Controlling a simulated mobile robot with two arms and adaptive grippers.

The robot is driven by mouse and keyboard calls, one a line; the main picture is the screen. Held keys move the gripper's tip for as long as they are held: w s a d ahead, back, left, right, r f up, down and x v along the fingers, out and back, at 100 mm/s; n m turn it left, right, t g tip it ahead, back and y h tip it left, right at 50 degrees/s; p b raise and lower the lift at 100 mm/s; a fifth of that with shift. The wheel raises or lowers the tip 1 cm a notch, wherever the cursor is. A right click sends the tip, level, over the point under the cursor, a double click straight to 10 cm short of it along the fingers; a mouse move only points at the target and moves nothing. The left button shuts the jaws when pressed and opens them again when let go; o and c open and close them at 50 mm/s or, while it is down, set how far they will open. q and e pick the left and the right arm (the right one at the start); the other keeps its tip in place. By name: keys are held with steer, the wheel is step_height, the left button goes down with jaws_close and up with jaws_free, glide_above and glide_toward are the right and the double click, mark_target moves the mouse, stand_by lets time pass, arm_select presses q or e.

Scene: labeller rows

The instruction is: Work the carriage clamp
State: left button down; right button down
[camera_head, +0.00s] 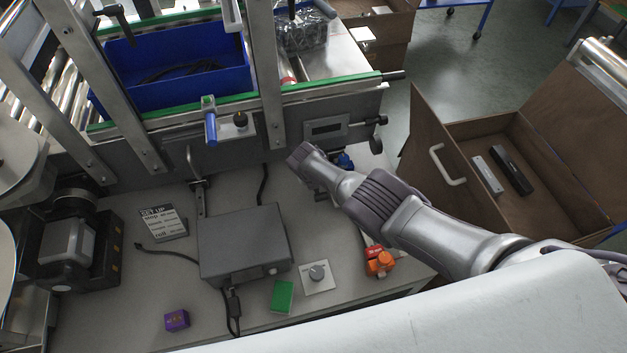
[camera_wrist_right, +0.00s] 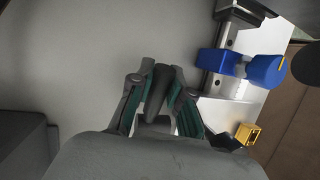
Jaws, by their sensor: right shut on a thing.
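My right arm reaches in from the right in the head view, and its gripper (camera_head: 303,158) is at the front of the machine, below the grey panel. In the right wrist view the fingers of the right gripper (camera_wrist_right: 160,100) are closed around a dark, rounded lever (camera_wrist_right: 155,90). The lever's lower part is hidden between the fingers. A blue clamp body (camera_wrist_right: 218,62) with a blue knob (camera_wrist_right: 266,72) sits on a metal rail to the right of the fingers, apart from them. The blue part (camera_head: 345,161) shows partly behind my wrist in the head view. My left gripper is out of view.
A grey box (camera_head: 243,243) with a cable stands on the bench, left of my arm. An orange block (camera_head: 380,263) is on the bench below my forearm. A blue bin (camera_head: 180,75) stands behind.

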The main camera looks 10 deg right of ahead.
steer(key=shift+w+r, duration=0.15)
steer(key=c, duration=1.1)
jaws_free()
steer(key=shift+v, duration=6.05)
